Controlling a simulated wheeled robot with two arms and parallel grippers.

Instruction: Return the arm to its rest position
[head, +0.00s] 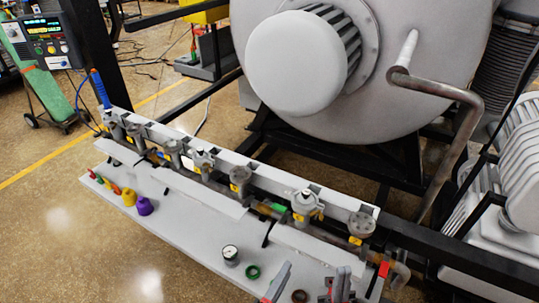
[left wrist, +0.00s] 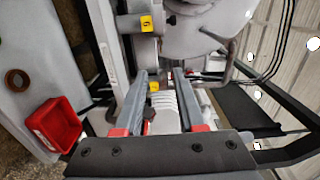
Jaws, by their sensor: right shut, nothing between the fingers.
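My left gripper (head: 306,281) is low in the head view, in front of the grey bench plate. In the left wrist view its two grey fingers (left wrist: 160,98) with red bases stand apart, open and empty, above the right end of the valve rail. Most of both arms is out of view.
A valve rail (head: 228,183) runs along the grey plate (head: 190,222), which bears a gauge (head: 230,254) and a green ring (head: 253,272). The furnace (head: 310,65) stands behind. A bent pipe (head: 455,92) rises at right. A red bin (left wrist: 55,124) lies left of the left gripper.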

